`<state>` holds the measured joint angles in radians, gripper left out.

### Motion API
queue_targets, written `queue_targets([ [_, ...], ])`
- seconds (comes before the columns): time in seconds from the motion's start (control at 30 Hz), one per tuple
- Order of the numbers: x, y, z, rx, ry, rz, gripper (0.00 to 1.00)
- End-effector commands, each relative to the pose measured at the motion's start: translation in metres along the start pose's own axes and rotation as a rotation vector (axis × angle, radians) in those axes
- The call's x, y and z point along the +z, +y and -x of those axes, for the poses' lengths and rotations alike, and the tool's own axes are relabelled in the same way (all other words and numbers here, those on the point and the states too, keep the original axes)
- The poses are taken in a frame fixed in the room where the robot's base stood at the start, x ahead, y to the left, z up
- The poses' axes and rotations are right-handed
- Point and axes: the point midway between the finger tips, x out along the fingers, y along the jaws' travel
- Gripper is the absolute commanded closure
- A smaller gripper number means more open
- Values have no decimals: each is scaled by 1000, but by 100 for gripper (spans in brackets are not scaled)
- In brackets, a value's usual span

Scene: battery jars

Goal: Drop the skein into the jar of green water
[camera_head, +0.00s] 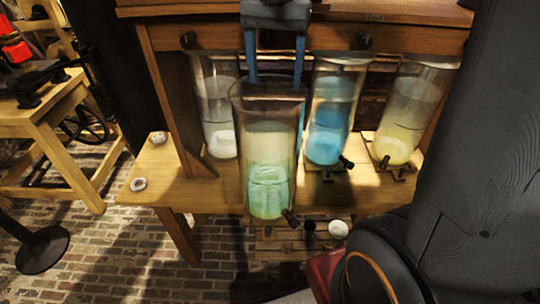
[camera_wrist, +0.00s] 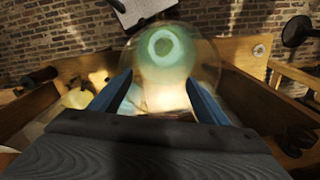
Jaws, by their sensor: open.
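The jar of green water (camera_head: 270,142) is a tall clear cylinder at the front of the wooden bench, with a dark tap low on its front. My gripper (camera_head: 275,82) is above it, its two blue fingers pointing down at the jar's mouth, open with nothing between them. In the wrist view my gripper (camera_wrist: 160,88) faces down into the round jar (camera_wrist: 207,60). A pale green ring (camera_wrist: 165,46) shows inside the jar there, and a pale coiled mass (camera_head: 268,190) shows low in the green water; this looks like the skein, tinted by the water.
Small pale rings (camera_head: 138,184) lie at the bench's left end. A white round thing (camera_head: 338,229) sits below the bench front.

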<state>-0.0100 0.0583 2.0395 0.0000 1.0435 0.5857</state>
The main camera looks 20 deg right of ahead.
Motion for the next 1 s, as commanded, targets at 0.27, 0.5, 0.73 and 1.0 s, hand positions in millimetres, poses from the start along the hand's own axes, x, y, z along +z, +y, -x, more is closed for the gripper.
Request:
queue_targets([
  [0.27,-1,0,43,-1,2,0,31],
  [0.5,0,0,61,0,0,0,31],
  [0.73,0,0,61,0,0,0,31],
  [1.0,2,-1,61,0,0,4,31],
])
